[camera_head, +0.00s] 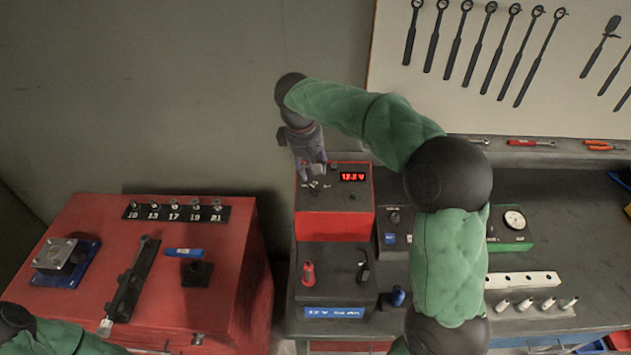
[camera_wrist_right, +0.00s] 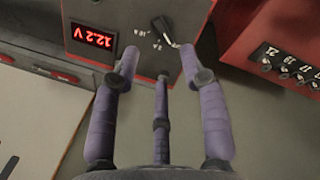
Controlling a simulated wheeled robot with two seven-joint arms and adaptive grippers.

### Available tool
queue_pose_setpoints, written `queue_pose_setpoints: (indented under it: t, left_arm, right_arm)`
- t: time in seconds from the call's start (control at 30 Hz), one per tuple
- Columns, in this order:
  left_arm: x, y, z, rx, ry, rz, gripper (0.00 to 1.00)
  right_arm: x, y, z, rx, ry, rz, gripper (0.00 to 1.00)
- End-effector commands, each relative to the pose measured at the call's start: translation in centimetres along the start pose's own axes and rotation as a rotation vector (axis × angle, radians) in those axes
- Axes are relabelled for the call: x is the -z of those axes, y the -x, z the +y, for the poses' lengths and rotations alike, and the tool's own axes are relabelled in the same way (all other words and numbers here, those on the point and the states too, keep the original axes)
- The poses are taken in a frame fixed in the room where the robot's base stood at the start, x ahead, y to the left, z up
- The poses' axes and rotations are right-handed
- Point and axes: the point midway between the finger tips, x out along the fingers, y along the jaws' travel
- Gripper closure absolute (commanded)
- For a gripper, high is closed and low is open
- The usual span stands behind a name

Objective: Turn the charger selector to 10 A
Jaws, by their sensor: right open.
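The charger (camera_head: 340,225) is a red box with a dark top panel and a lit red display (camera_head: 353,177); the display (camera_wrist_right: 92,35) appears upside down in the right wrist view. A dark selector knob (camera_wrist_right: 160,25) shows on the panel in that view, with small white labels beside it, too blurred to read surely. My right gripper (camera_head: 314,172) is over the left part of the panel. In its wrist view the gripper (camera_wrist_right: 158,62) has its fingers spread and empty, with the knob beyond the tips. I cannot tell whether they touch the panel. My left gripper is out of view.
Below the charger is a battery (camera_head: 335,285) with a red clamp (camera_head: 308,273) and a black clamp. A red cabinet (camera_head: 85,235) with several sockets stands to the left. The grey bench (camera_head: 560,255) on the right holds a gauge (camera_head: 514,219) and a white block.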

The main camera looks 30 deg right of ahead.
Motion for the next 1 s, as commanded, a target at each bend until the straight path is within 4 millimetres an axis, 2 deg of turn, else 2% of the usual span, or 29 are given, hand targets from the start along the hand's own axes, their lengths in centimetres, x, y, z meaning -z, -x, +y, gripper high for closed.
queue_pose_setpoints:
  t: [0.2, 0.43, 0.63, 0.93, 1.0]
  left_arm:
    - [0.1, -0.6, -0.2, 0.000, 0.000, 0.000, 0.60]
    - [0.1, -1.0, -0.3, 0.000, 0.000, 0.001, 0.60]
    - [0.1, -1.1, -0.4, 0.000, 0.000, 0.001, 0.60]
    - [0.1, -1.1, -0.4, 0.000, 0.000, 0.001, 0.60]
    - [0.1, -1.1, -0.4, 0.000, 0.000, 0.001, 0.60]
  right_arm:
    - [-0.1, -4.2, -0.1, 0.002, 0.000, -0.003, 0.56]
    - [0.0, -7.5, -0.1, 0.001, 0.000, -0.002, 0.56]
    - [0.0, -8.7, 0.0, 0.000, -0.001, 0.000, 0.56]
    - [0.0, -8.8, 0.0, 0.000, 0.000, 0.000, 0.56]
    - [0.0, -8.8, 0.0, 0.000, 0.000, 0.000, 0.76]
